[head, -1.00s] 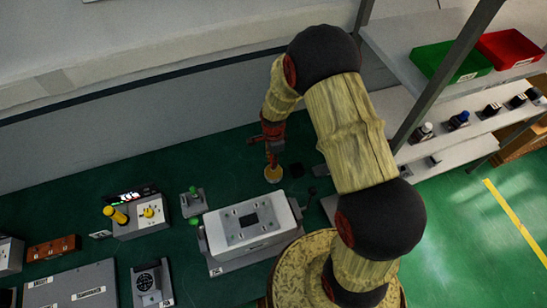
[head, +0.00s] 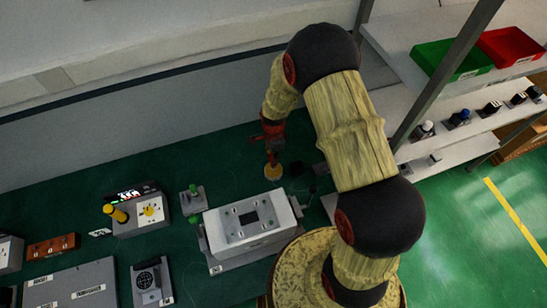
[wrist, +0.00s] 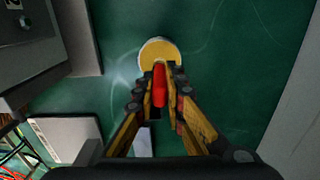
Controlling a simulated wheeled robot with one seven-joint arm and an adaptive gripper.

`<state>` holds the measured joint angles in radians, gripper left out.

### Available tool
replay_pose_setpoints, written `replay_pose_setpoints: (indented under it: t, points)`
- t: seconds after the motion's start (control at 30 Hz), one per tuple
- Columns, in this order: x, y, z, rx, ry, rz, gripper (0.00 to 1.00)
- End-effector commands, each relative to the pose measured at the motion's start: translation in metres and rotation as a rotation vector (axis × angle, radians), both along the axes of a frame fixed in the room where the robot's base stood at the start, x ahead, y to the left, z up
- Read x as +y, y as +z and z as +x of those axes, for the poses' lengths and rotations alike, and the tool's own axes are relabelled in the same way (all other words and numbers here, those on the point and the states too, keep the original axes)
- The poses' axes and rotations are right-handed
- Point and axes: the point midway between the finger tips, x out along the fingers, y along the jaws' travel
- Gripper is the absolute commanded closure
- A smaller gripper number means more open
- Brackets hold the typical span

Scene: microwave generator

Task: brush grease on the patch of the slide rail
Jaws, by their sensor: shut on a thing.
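My gripper (wrist: 160,72) is shut on a red-handled brush (wrist: 159,88), seen from above in the wrist view. The brush points down at a round yellow pot of grease (wrist: 160,48) on the green bench. The pot (head: 273,172) also shows in the head view, below my gripper (head: 271,148). The bristles are hidden, so I cannot tell whether they touch the grease. I cannot make out the slide rail or its patch with certainty in either view.
A grey box device (head: 250,220) stands just in front of the pot. Farther left are a green-knobbed switch (head: 193,198) and a box with yellow knobs (head: 142,212). A shelf with green (head: 452,60) and red (head: 508,47) bins stands right. Bench behind the pot is clear.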

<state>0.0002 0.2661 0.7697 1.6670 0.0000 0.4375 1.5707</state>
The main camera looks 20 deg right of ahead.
Motion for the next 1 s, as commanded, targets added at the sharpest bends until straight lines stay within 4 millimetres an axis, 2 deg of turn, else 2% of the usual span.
replay_pose_setpoints:
  t: [1.0]
  points:
    - [0.0000,-0.0078,0.0000,0.000,0.000,0.000,1.00]
